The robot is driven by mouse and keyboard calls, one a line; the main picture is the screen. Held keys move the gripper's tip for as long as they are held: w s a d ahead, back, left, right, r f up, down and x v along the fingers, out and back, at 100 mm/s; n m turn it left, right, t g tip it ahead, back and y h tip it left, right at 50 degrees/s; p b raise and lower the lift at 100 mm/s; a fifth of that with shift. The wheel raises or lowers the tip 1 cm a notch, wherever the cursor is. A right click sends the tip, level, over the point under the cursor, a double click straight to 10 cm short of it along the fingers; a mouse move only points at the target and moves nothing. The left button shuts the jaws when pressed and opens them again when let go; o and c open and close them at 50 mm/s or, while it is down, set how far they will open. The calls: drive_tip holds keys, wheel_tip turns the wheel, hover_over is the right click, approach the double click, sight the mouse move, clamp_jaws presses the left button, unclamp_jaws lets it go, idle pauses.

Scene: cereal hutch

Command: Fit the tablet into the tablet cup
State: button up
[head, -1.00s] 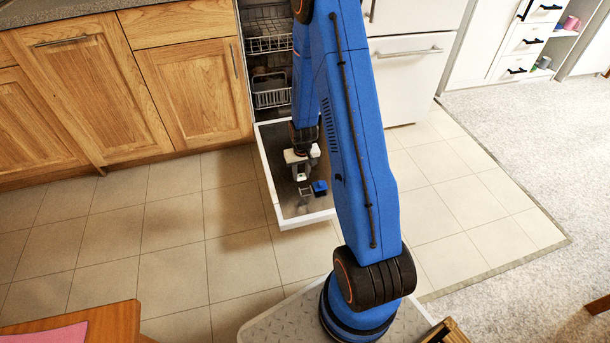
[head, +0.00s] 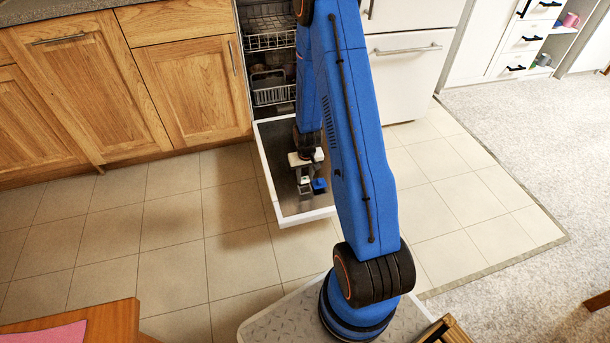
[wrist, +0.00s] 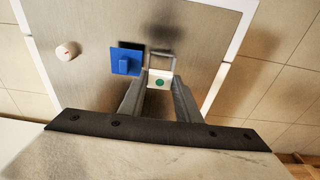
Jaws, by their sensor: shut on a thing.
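The blue flap (wrist: 125,60) stands beside the cup on the left. In the head view my gripper (head: 304,180) is low over the open door, next to the blue flap (head: 320,185).
The dishwasher door (head: 290,205) lies open, with a raised white rim. Wire racks (head: 272,92) stand inside behind it. A round white knob (wrist: 67,50) sticks up from the door. Wooden cabinets (head: 190,90) stand left; tiled floor is clear around.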

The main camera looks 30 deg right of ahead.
drive_tip(key=shift+f, duration=2.25)
drive_tip(key=shift+s+f, duration=0.1)
drive_tip(key=shift+f, duration=0.25)
idle(0.3)
drive_tip(key=o, duration=1.1)
drive_tip(key=shift+a, duration=0.1)
idle(0.6)
wheel_tip(320, 180, up, 17)
drive_tip(key=s, duration=0.2)
drive_tip(key=shift+a+r, duration=0.15)
drive_tip(key=shift+a, duration=0.1)
idle(0.5)
idle(0.8)
